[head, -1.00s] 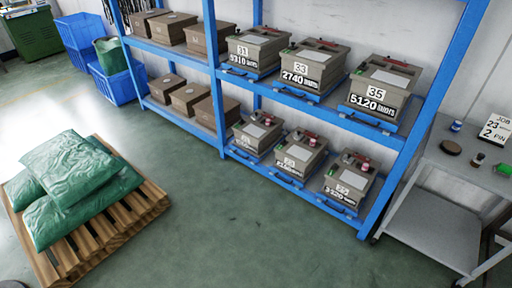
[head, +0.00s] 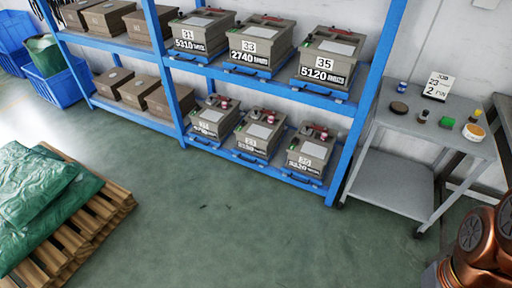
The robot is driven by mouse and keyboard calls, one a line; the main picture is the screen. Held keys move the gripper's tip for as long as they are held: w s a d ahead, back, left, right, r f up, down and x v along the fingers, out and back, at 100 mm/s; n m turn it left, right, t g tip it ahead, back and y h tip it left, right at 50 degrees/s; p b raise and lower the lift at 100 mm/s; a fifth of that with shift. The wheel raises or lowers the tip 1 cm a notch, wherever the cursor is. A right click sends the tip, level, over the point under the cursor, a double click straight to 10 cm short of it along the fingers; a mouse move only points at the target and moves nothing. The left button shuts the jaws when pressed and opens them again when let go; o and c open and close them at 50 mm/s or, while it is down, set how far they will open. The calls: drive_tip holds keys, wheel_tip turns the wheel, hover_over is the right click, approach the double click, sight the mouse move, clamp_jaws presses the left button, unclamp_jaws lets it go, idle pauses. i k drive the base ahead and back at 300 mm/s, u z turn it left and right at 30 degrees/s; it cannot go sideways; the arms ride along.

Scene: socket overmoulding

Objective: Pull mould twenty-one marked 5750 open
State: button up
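Several grey-beige moulds with number plates stand on blue pull-out trays in the blue rack. The lower shelf holds a left mould (head: 212,119), a middle mould (head: 260,134) and a right mould (head: 311,154). Their plates are too small and blurred to read surely, so I cannot tell which is twenty-one marked 5750. All three appear pushed in on their trays. The upper shelf holds mould 31 marked 5310 (head: 202,34), mould 33 marked 2740 (head: 260,44) and mould 35 marked 5120 (head: 329,58). My gripper is not in view.
A grey side table (head: 400,122) right of the rack carries a job card (head: 437,87) and small pots. Brown boxes (head: 132,88) fill the rack's left bay. A wooden pallet (head: 104,222) with green sacks stands at left. The green floor (head: 240,230) before the rack is clear.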

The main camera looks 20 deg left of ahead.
sight(212, 125)
drive_tip(key=u, duration=1.1)
drive_tip(key=i, duration=2.25)
drive_tip(key=u, duration=0.95)
drive_tip(key=i, duration=0.75)
drive_tip(key=u, duration=1.25)
drive_tip(key=i, duration=0.25)
drive_tip(key=u, duration=0.15)
